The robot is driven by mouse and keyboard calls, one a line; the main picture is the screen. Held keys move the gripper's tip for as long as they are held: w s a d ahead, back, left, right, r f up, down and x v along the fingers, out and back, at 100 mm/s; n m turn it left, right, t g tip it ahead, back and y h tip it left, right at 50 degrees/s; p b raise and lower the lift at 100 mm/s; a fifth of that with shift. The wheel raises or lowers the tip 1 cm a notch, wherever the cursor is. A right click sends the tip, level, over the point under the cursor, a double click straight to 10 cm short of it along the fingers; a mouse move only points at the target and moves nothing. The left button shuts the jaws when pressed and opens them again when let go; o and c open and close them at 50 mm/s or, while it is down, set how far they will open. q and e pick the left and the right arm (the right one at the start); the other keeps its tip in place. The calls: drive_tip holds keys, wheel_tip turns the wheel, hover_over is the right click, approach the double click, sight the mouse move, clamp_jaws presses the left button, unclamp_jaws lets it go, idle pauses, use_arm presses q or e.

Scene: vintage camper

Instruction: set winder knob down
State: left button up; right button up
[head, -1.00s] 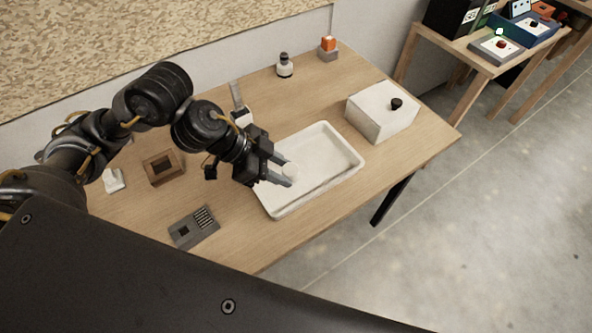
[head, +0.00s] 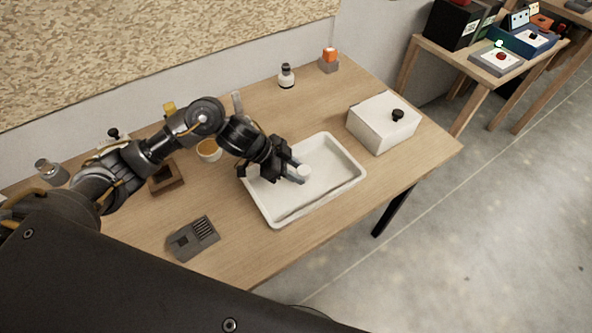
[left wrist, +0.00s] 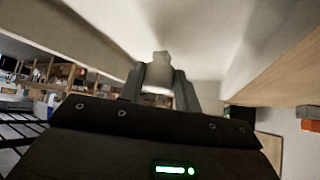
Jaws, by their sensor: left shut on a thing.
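The winder knob (head: 303,172) is a small pale round piece between the fingertips of my left gripper (head: 298,172). The gripper is shut on it over the white tray (head: 268,212). In the left wrist view the pale knob (left wrist: 160,70) sits between the two grey fingers, with the blurred whitish tray behind it. I cannot tell whether the knob touches the tray floor. The fingers hide part of the knob. My right gripper is in neither view.
A white box with a black knob (head: 383,122) stands right of the tray. A grey slotted block (head: 193,238), a brown square frame (head: 166,178) and an orange-filled cup (head: 209,150) lie to the left. A white bottle (head: 286,77) and an orange-topped block (head: 329,61) stand behind.

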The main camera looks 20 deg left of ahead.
use_arm(q)
drive_tip(key=shift+f, duration=0.3)
drive_tip(key=shift+f, duration=0.1)
drive_tip(key=o, duration=1.1)
drive_tip(key=shift+a+r, duration=0.1)
drive_tip(key=shift+r, duration=0.15)
drive_tip(key=shift+b+v, duration=0.3)
drive_tip(key=shift+v, duration=5.6)
